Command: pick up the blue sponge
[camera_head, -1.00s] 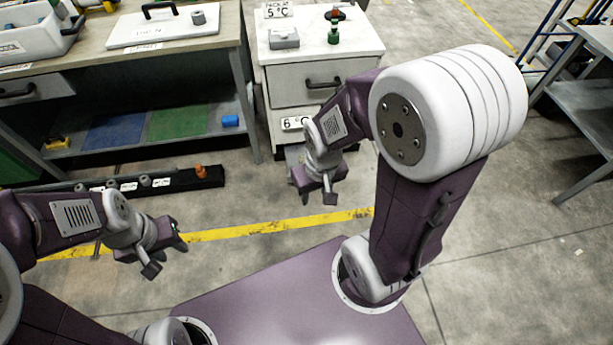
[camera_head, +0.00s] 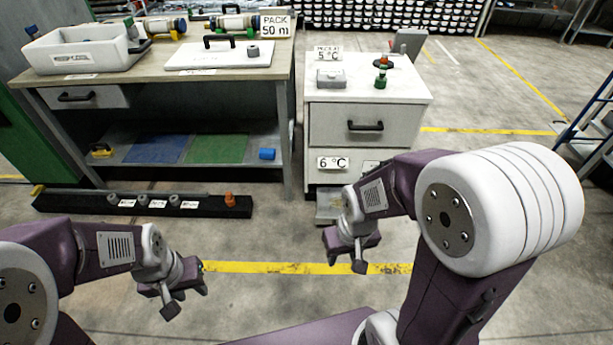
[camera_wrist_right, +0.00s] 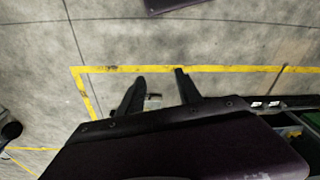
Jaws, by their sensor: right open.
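A small blue block (camera_head: 267,154), which looks like the blue sponge, lies on the lower shelf of the workbench at its right end, next to the green mat. My right gripper (camera_head: 346,264) hangs over the floor in front of the white drawer cabinet, empty and well short of the block. In the right wrist view its two fingers (camera_wrist_right: 160,88) are apart with only floor between them. My left gripper (camera_head: 187,302) is over the floor at lower left, its fingers apart and empty. The block is not seen in the right wrist view.
The workbench (camera_head: 180,72) carries a white bin (camera_head: 85,58) and a white lid board (camera_head: 218,60). A blue mat (camera_head: 157,149) and a green mat (camera_head: 217,149) lie on its shelf. A low black rail (camera_head: 90,204) with several pieces lies on the floor before it. The white cabinet (camera_head: 367,90) stands to the right.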

